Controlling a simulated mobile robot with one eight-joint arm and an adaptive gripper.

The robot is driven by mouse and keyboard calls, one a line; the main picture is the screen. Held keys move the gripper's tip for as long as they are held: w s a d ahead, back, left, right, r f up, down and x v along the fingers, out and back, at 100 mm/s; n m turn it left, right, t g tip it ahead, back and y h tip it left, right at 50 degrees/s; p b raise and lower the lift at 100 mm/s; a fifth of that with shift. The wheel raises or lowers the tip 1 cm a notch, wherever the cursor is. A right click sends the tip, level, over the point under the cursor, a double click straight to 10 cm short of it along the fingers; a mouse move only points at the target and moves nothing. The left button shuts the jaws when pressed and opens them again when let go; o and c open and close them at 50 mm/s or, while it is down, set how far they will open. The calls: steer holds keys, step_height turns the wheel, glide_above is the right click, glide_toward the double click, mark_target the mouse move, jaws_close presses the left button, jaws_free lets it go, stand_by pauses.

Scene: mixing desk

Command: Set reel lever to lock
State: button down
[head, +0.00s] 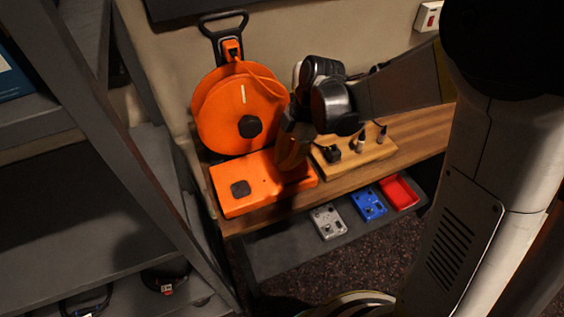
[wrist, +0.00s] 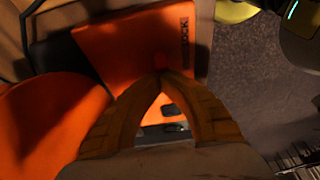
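The orange cable reel (head: 238,110) stands at the back left of the wooden desk, with its orange base box (head: 222,204) in front. In the wrist view the box (wrist: 135,45) carries dark lettering that reads LOCK near its right edge. A small red knob (wrist: 160,61), apparently the lever's end, shows right at the fingertips. My gripper (head: 290,165) reaches down to the right part of the box. In the wrist view its yellowish fingers (wrist: 160,74) meet at the tips. They hide the lever's lower part; I cannot tell whether they grip it.
A wooden block (head: 372,154) with several small dark-topped pieces stands right of the box. A grey shelving frame (head: 150,165) stands close on the left.

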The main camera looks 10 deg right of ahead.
steer(key=shift+w+d+r, duration=0.1)
steer(key=shift+d+r, duration=0.1)
steer(key=shift+d, duration=0.25)
stand_by(0.3)
steer(key=shift+r, duration=0.1)
steer(key=shift+r+p, duration=0.65)
steer(key=shift+r, duration=0.1)
